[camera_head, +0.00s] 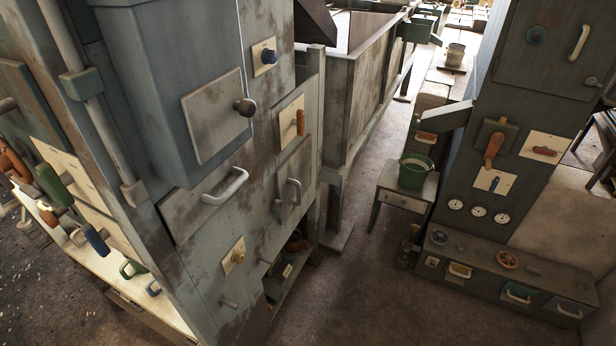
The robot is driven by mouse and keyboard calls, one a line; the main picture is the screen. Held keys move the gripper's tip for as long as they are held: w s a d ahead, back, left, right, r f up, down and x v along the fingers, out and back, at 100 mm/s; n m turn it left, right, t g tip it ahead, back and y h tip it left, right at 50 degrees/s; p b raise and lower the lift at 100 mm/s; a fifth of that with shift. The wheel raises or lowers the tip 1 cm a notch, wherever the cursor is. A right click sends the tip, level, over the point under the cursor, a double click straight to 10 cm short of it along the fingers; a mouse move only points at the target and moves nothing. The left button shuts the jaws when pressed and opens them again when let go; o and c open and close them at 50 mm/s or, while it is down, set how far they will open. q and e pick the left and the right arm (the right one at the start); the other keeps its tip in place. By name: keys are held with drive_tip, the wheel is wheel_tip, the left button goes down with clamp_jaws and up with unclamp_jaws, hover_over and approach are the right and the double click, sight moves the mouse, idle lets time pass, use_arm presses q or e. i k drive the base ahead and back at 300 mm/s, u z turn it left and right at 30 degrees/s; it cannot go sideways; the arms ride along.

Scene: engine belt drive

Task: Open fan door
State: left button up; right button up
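No part labelled as the fan door shows, so I cannot tell which panel it is. On the tall grey cabinet (205,225) at the left, a small grey door (283,192) has a light pull handle (294,191). A wider panel with a white curved handle (226,186) is to its left. Above that, a blue-grey box bears a square plate (208,125) with a dark round knob (244,107). These panels look shut. Neither of my grippers is in this view.
At the right stands a dark cabinet (520,130) with levers, gauges and a low drawer unit (505,280). A small table (385,198) holds a green bucket (414,172). Bare floor (365,270) lies between the cabinets.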

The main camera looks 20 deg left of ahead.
sight(294, 178)
drive_tip(key=i, duration=0.9)
drive_tip(key=u, duration=1.9)
